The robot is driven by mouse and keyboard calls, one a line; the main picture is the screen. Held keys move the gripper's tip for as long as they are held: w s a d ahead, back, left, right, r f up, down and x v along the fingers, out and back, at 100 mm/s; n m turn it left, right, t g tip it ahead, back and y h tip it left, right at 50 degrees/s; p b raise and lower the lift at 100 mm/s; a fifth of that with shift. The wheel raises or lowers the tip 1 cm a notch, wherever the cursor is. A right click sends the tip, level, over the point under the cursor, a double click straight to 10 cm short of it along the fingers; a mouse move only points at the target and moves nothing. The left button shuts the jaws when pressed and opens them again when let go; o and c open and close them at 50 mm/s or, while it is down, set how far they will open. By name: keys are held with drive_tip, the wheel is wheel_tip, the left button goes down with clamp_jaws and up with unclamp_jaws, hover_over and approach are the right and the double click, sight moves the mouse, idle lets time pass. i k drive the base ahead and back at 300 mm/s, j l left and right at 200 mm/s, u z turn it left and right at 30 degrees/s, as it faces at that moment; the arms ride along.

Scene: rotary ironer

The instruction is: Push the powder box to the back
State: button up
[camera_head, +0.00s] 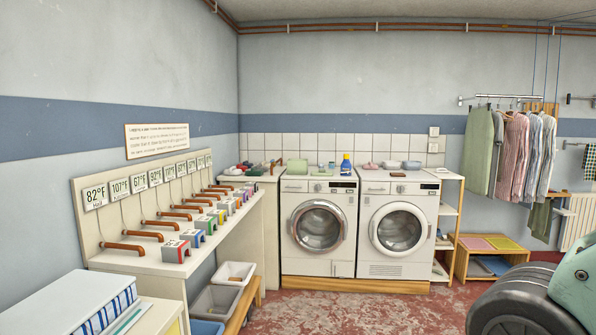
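No box can be surely read as the powder box. A small pale green box-like thing (297,166) stands on top of the left washing machine (319,230), towards its left side. It is too small to read any label. A blue bottle (346,164) stands upright on the same machine, to its right. My gripper is not in view, so its place relative to these things does not show.
The right washing machine (398,232) carries small basins and a pink item. Clothes (510,150) hang at right. Red floor (370,312) is open in front.

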sight(294, 166)
drive_tip(key=i+l, duration=0.1)
drive_tip(key=i, duration=1.8)
drive_tip(key=i+l, duration=0.1)
drive_tip(key=i, duration=1.8)
drive_tip(key=i+l+u, duration=0.15)
drive_tip(key=i+u, duration=0.25)
drive_tip(key=i, duration=0.15)
drive_tip(key=i+l+u, duration=0.8)
drive_tip(key=i, duration=0.15)
drive_tip(key=i+l+u, duration=0.4)
drive_tip(key=l, duration=0.15)
